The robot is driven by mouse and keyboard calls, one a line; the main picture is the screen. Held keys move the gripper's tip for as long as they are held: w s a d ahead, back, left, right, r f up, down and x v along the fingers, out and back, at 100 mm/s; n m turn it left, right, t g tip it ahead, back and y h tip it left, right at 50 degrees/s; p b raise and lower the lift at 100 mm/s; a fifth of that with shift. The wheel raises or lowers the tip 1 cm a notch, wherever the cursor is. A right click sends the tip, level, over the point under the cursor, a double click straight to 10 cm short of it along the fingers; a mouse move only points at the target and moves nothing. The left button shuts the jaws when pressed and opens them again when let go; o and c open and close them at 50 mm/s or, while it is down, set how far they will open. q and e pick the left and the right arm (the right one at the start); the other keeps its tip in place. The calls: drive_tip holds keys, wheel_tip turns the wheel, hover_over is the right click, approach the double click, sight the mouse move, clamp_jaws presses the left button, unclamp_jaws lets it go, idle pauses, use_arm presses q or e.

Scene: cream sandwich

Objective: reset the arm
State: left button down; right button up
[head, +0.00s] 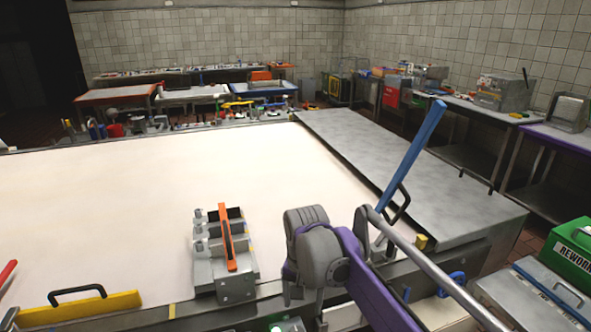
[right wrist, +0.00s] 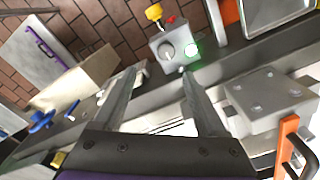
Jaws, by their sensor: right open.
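In the head view my right gripper (head: 304,299) hangs from the grey and purple arm at the front edge of the large pale table (head: 130,200). In the right wrist view its two dark fingers (right wrist: 158,76) are spread apart with nothing held between them. A small grey control box (right wrist: 175,48) with a knob, a green light and a yellow part lies beyond the fingertips. The green light also shows at the bottom of the head view. My left gripper is not in view.
A grey metal fixture with an orange handle (head: 226,240) stands just left of the right gripper. A yellow bar with a black handle (head: 95,305) lies front left. A blue bar (head: 411,156) rises to the right. The table's middle is clear; a green box (head: 572,255) stands far right.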

drive_tip(key=s+d+f+n+t+p, duration=0.1)
drive_tip(key=s+d+f, duration=0.3)
drive_tip(key=s+d, duration=0.4)
drive_tip(key=s+d+f+n+t+p, duration=0.1)
drive_tip(key=s+d+f+t, duration=0.3)
drive_tip(key=s+d, duration=0.4)
drive_tip(key=s+n, duration=0.1)
drive_tip(key=s, duration=0.5)
